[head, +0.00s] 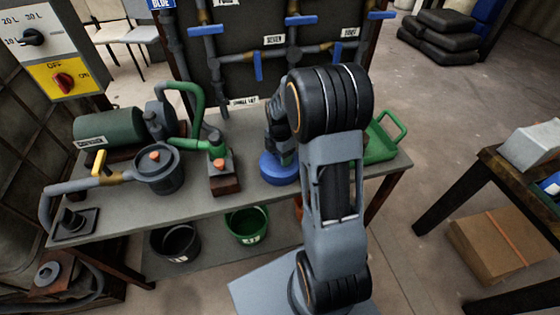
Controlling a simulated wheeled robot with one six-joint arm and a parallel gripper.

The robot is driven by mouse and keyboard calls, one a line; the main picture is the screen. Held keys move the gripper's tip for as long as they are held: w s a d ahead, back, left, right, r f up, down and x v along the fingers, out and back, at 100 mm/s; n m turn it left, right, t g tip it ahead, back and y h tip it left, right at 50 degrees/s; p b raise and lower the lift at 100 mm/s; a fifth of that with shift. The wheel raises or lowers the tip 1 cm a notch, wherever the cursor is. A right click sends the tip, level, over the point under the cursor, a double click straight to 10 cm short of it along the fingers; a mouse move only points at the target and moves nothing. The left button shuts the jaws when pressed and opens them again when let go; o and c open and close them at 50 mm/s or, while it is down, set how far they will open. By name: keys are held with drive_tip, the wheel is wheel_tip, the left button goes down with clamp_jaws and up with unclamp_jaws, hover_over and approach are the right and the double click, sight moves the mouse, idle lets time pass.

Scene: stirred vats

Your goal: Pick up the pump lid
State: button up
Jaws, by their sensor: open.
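A round dark grey pot (160,178) stands on the bench's left part, joined to a pipe with a yellow handle. A grey lid (146,166) with an orange knob (154,156) sits on top of it; I take this as the pump lid. My gripper (281,150) is open and points down at mid-bench, well to the right of that lid. A blue round thing (275,172) lies directly below my gripper. My arm partly hides the fingertips, and I cannot tell whether they touch the blue thing.
A green motor body (108,140) and a green bent pipe (198,98) stand behind and beside the pot. Pipes with blue valve handles (300,20) rise behind. Buckets (246,226) sit on the lower shelf.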

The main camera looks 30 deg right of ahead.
drive_tip(key=c, duration=1)
drive_tip(key=shift+c, duration=0.2)
